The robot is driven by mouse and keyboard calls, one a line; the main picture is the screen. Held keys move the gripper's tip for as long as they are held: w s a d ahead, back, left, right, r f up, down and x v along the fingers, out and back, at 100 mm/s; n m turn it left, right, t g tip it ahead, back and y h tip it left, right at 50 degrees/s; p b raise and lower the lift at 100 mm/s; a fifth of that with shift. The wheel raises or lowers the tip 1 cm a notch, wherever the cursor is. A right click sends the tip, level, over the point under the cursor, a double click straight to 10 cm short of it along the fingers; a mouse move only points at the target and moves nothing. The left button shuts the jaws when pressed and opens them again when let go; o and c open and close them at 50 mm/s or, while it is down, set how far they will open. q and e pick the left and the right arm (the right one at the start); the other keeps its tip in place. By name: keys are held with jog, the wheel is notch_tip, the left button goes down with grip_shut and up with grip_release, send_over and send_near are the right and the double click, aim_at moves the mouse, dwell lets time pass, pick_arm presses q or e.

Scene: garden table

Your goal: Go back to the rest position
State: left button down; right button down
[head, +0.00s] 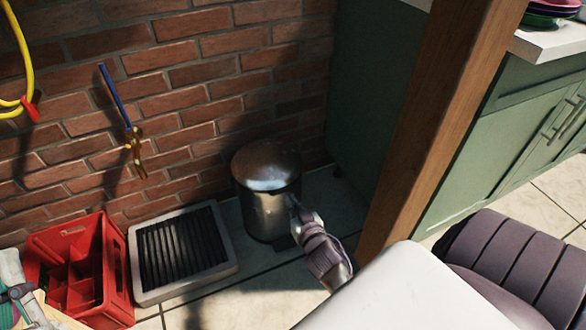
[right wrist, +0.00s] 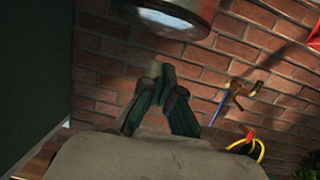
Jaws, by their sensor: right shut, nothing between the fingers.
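My right gripper (head: 294,204) is in front of the right side of a metal pedal bin (head: 262,210) in the head view. Its fingers are shut and empty. I cannot tell whether the fingertips touch the bin. The bin stands upright on the tiles with its lid down.
A wooden post (head: 435,125) stands close to the right of my right arm, before a green cabinet (head: 535,120). A red crate (head: 105,262) and a framed grate (head: 228,246) lie left of the bin. A brick wall (head: 190,110) is behind.

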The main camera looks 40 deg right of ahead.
pick_arm(q)
jog(key=shift+w+f, duration=0.25)
jog(key=shift+f, duration=0.05)
